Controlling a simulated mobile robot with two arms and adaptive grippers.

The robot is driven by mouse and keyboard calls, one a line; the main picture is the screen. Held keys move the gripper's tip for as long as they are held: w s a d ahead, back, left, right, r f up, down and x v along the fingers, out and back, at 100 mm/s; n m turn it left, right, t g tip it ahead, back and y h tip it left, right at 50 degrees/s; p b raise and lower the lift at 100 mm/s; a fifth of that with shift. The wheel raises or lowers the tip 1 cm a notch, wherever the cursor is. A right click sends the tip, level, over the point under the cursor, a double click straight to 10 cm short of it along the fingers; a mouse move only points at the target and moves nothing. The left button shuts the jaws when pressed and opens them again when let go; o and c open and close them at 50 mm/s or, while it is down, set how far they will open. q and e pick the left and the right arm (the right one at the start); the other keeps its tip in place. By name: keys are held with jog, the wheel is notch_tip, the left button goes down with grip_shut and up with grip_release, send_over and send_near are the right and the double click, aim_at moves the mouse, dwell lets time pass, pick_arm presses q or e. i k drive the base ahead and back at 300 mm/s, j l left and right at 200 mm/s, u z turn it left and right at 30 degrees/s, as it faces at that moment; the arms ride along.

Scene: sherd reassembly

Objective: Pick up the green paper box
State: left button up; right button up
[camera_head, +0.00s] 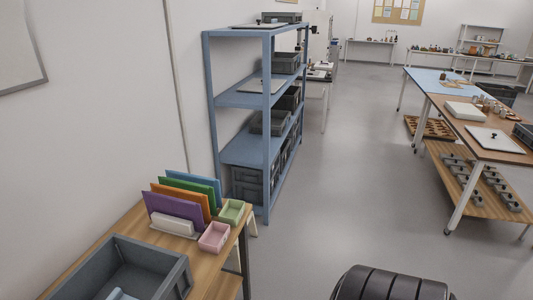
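The small green box (231,211), pale green and open at the top, sits near the far right corner of the wooden table (215,285) at the lower left. A similar pink box (214,237) stands just in front of it, towards me. Neither of my grippers is in view, and nothing is seen touching the green box.
Left of the boxes, purple (172,207), orange, green and blue sheets stand upright in a white holder (173,226). A grey bin (128,270) fills the table's near part. A blue shelf (252,100) stands behind. Open floor (335,200) lies right.

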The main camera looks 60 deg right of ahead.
aim_at(231, 214)
jog(key=z, duration=1.5)
jog(key=u, duration=0.25)
jog(key=i+l+u, duration=0.15)
jog(key=u, duration=0.3)
jog(key=i+l+u, duration=0.1)
jog(key=l+u, duration=0.2)
jog(key=u, duration=0.15)
jog(key=l+u, duration=0.25)
jog(key=u, duration=0.2)
jog(key=l+u, duration=0.45)
jog(key=i+j, duration=0.05)
jog(key=j, duration=0.05)
